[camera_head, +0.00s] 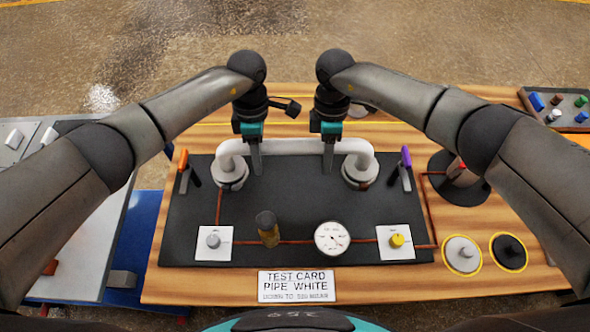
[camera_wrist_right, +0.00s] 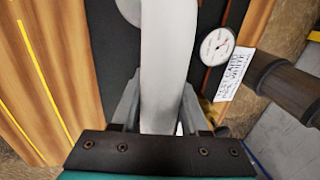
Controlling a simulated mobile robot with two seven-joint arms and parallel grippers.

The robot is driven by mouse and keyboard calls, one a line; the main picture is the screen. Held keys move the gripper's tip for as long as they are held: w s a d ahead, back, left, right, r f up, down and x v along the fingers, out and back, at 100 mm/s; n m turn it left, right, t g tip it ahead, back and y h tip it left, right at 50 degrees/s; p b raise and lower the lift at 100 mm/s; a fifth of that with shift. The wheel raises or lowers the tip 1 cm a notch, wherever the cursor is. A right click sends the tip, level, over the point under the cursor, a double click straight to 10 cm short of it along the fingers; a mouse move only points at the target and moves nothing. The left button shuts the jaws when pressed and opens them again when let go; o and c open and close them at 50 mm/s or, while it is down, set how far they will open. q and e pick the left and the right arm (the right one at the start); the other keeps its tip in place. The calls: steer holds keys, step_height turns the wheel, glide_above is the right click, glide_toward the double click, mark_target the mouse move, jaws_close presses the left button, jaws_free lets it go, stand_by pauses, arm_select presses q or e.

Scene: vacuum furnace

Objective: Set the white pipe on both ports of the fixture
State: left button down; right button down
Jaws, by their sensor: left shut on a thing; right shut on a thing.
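The white pipe (camera_head: 292,147) is a U-shape that spans the fixture (camera_head: 290,205) in the head view, its two bent ends pointing down. Its left end is at the left port (camera_head: 230,177) and its right end at the right port (camera_head: 360,176); I cannot tell whether the ends are fully seated. My left gripper (camera_head: 256,157) is shut on the pipe left of its middle. My right gripper (camera_head: 329,155) is shut on it right of its middle. In the right wrist view the pipe (camera_wrist_right: 160,65) runs between the fingers of my right gripper (camera_wrist_right: 160,108).
An orange-handled valve (camera_head: 183,160) and a purple-handled valve (camera_head: 405,158) stand outside the ports. A gauge (camera_head: 332,238), a brass part (camera_head: 267,228) and two knobs lie in front. A card (camera_head: 297,285) reads "TEST CARD PIPE WHITE". A parts tray (camera_head: 565,105) is at the far right.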

arm_select(q)
steer(key=shift+f+b, duration=0.45)
steer(key=shift+f, duration=0.1)
arm_select(e)
steer(key=shift+f, duration=0.55)
arm_select(q)
steer(key=shift+c, duration=2.1)
jaws_free()
arm_select(e)
steer(key=shift+c, duration=2.1)
jaws_free()
arm_select(q)
steer(key=shift+r, duration=0.15)
steer(key=r, duration=0.3)
steer(key=w+r, duration=0.1)
steer(key=r, duration=0.3)
steer(key=w+r, duration=0.1)
steer(key=r, duration=0.3)
steer(key=shift+w+r, duration=0.15)
steer(key=shift+r, duration=0.15)
arm_select(e)
steer(key=r, duration=0.4)
steer(key=w+r, duration=0.1)
steer(key=r, duration=0.3)
steer(key=w+r, duration=0.1)
steer(key=r, duration=0.3)
steer(key=shift+w, duration=0.15)
steer(key=shift+f, duration=0.1)
